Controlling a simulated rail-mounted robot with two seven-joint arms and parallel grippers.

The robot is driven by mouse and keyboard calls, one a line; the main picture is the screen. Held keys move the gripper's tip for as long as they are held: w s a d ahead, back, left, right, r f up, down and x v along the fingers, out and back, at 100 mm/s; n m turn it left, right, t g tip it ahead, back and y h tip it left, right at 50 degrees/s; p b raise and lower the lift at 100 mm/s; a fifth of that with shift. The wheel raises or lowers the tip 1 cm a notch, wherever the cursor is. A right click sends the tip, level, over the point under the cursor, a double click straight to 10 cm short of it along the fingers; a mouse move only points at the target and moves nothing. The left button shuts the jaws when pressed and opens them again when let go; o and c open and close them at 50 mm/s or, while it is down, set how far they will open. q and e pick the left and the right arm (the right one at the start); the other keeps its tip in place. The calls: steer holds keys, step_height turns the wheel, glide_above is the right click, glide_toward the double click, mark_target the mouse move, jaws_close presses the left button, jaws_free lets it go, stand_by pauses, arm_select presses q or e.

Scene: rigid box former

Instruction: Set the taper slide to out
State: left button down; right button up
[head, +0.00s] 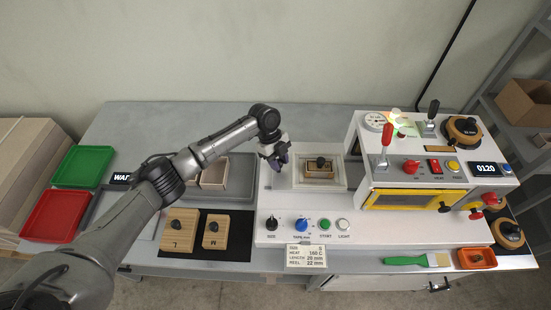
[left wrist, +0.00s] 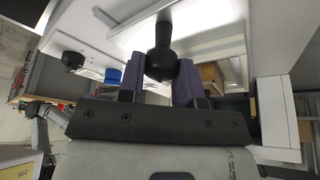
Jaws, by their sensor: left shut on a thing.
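My left gripper (head: 279,157) is over the left part of the white machine bed (head: 262,210), just left of the lit recess. In the left wrist view its two purple fingers (left wrist: 161,78) are shut on a black knob (left wrist: 161,62), one finger on each side. The knob's stem leads toward the white surface, near a short dark slot (left wrist: 104,17). I take this knob to be the taper slide's handle; no label for it is readable. The gripper hides the knob in the head view. My right gripper is not in view.
A wooden block (head: 320,168) sits in the lit recess (head: 338,183). Several controls, including a blue knob (head: 301,225), line the front. The taller machine housing (head: 440,150) stands right. Wooden blocks (head: 180,230) lie at front left; green (head: 82,166) and red trays (head: 54,215) are further left.

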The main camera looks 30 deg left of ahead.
arm_select(q)
steer(key=shift+r, duration=0.1)
steer(key=c, duration=0.8)
jaws_free()
steer(key=v, duration=1.3)
steer(key=shift+a+r+p, duration=0.2)
steer(key=shift+r+p, duration=0.15)
steer(key=shift+p, duration=0.05)
